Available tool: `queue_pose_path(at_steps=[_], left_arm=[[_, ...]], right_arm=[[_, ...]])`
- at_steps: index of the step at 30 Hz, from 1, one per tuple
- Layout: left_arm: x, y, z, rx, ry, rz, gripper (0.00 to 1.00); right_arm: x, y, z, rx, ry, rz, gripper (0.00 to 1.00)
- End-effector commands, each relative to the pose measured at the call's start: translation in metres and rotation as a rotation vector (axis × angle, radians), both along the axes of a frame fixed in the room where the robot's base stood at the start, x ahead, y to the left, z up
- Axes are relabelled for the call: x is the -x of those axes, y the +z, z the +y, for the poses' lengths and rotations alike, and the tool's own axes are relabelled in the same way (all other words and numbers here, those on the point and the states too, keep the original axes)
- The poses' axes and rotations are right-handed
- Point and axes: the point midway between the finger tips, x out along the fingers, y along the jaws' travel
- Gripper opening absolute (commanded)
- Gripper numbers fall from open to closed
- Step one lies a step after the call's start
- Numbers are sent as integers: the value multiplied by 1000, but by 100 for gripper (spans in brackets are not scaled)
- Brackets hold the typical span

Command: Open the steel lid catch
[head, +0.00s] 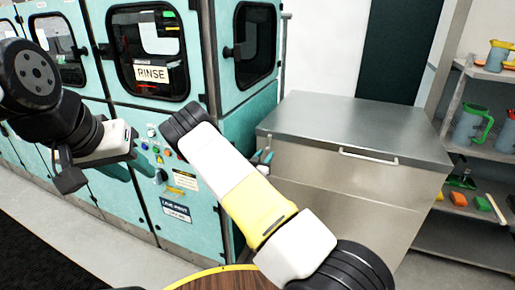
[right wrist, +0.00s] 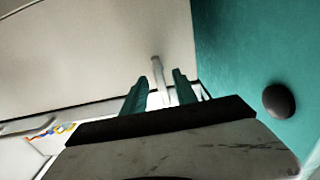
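The steel chest (head: 345,185) stands right of centre in the head view, its lid (head: 350,125) lying flat and closed. A small pale steel catch (right wrist: 157,75) shows in the right wrist view, upright against the chest's side. My right gripper (head: 264,157) is at the chest's left side, mostly hidden behind my own arm in the head view. In the right wrist view its teal fingers (right wrist: 158,92) are apart, with the catch between or just beyond them; contact cannot be told. My left gripper (head: 100,172) is far left, before the teal machine, away from the chest; its finger opening is unclear.
A teal rinse machine (head: 185,225) stands close to the chest's left side. A dark round knob (right wrist: 279,101) sticks out of the teal wall in the right wrist view. The lid has a bar handle (head: 368,156) in front. Shelves (head: 470,150) with jugs stand right.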

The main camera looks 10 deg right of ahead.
Motion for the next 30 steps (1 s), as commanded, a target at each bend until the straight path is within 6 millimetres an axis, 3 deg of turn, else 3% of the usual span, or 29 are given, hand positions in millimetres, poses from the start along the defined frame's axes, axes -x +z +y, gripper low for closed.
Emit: queue_pose_path(at_steps=[6,16,22,30], left_arm=[[0,0,0,0,0,0,36],[0,0,0,0,0,0,36],[0,0,0,0,0,0,36],[0,0,0,0,0,0,36]], right_arm=[[-21,0,-14,1,1,-1,35],[-25,0,-17,0,1,2,35],[-25,0,-17,0,1,2,0],[-25,0,-16,0,1,2,0]])
